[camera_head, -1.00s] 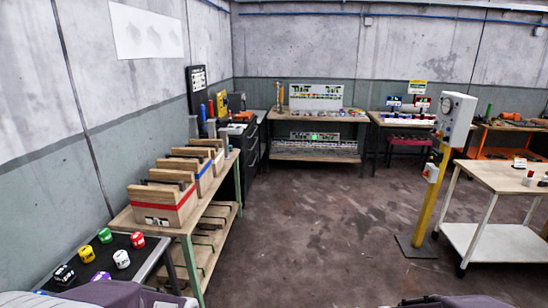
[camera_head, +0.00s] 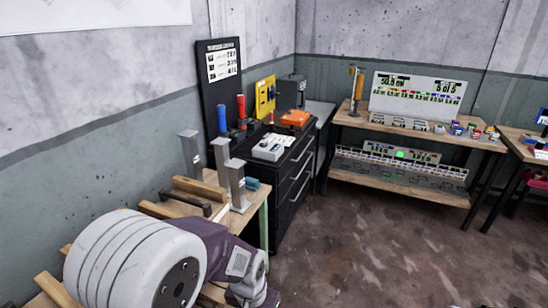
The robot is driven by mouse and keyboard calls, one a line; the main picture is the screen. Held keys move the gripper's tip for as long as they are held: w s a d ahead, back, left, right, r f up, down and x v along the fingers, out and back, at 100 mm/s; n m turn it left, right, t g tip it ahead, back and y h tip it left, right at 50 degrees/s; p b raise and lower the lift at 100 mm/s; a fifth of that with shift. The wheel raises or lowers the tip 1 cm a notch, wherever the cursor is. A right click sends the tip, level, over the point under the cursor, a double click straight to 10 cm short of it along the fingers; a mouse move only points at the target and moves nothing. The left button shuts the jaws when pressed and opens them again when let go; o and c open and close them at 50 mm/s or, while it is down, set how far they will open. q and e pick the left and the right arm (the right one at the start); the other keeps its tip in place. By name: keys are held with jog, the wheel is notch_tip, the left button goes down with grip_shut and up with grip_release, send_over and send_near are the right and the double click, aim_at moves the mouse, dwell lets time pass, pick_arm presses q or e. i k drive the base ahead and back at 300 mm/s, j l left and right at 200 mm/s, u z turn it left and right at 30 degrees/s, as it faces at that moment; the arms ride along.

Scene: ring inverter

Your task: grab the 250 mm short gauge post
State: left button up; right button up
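Three grey metal posts stand upright at the far end of the wooden bench along the left wall. One is at the back left (camera_head: 190,155), one in the middle (camera_head: 221,160) and one at the front right (camera_head: 237,185). Their small labels are too blurred to read, so I cannot tell which is the 250 mm short gauge post. My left arm, with a large white joint and a purple sleeve, reaches in at the lower left, in front of the posts and apart from them. Its fingers are not visible. My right gripper is out of view.
Wooden holders (camera_head: 200,190) sit on the bench before the posts, partly behind my arm. A black drawer cabinet (camera_head: 292,170) beyond carries a blue and a red cylinder and a grey device (camera_head: 270,147). A back table (camera_head: 420,130) holds a display board. The floor at right is clear.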

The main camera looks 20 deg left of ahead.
aim_at(240, 204)
jog(key=i, duration=2.75)
jog(key=i+u, duration=0.1)
jog(key=u, duration=2.4)
